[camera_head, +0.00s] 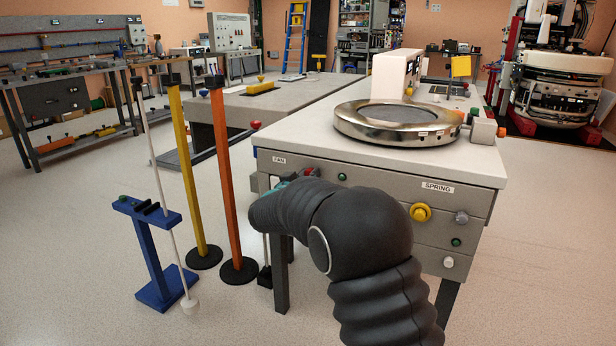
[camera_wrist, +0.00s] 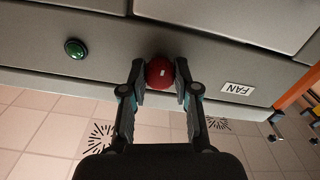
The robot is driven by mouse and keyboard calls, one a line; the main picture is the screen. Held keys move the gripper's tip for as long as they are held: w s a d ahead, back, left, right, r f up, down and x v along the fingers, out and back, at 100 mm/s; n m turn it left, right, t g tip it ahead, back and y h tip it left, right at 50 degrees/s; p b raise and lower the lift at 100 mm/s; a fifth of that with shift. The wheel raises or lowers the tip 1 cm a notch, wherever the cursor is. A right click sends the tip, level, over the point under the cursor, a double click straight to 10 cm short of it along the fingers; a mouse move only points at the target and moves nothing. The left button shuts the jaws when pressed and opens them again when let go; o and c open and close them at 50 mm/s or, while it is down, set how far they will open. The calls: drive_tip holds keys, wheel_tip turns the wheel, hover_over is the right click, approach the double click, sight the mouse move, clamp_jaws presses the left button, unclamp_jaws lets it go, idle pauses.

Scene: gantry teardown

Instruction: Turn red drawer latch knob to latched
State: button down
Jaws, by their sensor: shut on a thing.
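The red drawer latch knob (camera_wrist: 160,72) is on the grey drawer front, in the middle of the wrist view. My gripper (camera_wrist: 160,76) is shut on it, one finger on each side. A small white mark shows on the knob's face. In the head view a bit of red (camera_head: 310,171) shows by the FAN drawer, just beyond my dark arm, which hides most of my gripper.
A green button (camera_wrist: 75,48) and a FAN label (camera_wrist: 237,89) flank the knob. The grey cabinet (camera_head: 380,183) also has a SPRING drawer with a yellow knob (camera_head: 420,212). An orange post (camera_head: 226,180), a yellow post (camera_head: 187,170) and a blue stand (camera_head: 150,255) are at left.

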drive_tip(key=shift+m, duration=0.3)
drive_tip(key=m+b, duration=0.2)
drive_tip(key=m, duration=0.1)
drive_tip(key=shift+f+m, duration=0.1)
drive_tip(key=shift+m, duration=0.2)
drive_tip(key=m+b, duration=0.2)
drive_tip(key=m, duration=0.2)
drive_tip(key=shift+m, duration=0.3)
drive_tip(key=m+b, duration=0.4)
drive_tip(key=m, duration=0.1)
drive_tip(key=shift+m+b, duration=1.2)
drive_tip(key=shift+m, duration=0.8)
drive_tip(key=c, duration=0.9)
unclamp_jaws()
drive_tip(key=shift+o, duration=0.2)
